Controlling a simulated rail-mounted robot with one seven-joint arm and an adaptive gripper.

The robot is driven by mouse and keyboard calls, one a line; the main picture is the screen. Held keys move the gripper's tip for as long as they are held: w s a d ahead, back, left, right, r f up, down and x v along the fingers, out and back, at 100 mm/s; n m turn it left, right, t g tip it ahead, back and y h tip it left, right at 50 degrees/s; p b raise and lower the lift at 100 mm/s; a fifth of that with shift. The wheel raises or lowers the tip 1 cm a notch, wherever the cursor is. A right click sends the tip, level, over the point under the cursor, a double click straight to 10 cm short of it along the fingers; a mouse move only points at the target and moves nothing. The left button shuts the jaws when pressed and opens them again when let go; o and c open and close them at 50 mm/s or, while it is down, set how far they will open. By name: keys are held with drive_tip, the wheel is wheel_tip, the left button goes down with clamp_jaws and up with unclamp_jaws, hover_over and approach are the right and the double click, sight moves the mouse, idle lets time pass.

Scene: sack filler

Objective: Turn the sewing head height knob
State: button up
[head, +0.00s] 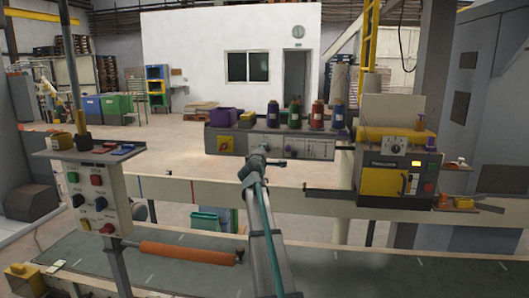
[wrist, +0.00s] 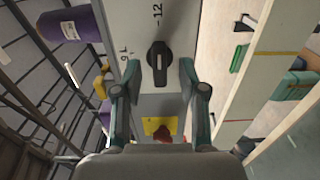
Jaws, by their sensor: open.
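A black pointer knob (wrist: 157,62) sits on a pale panel face with dark scale numbers around it in the wrist view; no name on it is readable. The open fingers of my gripper (wrist: 159,74) stand on either side of the knob, with visible gaps. I cannot tell how deep they reach around it. In the head view my gripper (head: 262,156) is in front of the long grey control panel (head: 315,147), and my arm hides part of that panel. The knob cannot be made out clearly there.
A red switch on a yellow plate (head: 225,144) is on the same panel, close by. A yellow machine (head: 390,178) is at right, a button box (head: 92,195) at left.

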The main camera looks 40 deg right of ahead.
drive_tip(key=v, duration=0.8)
drive_tip(key=shift+s+a, duration=0.2)
drive_tip(key=shift+s, duration=0.15)
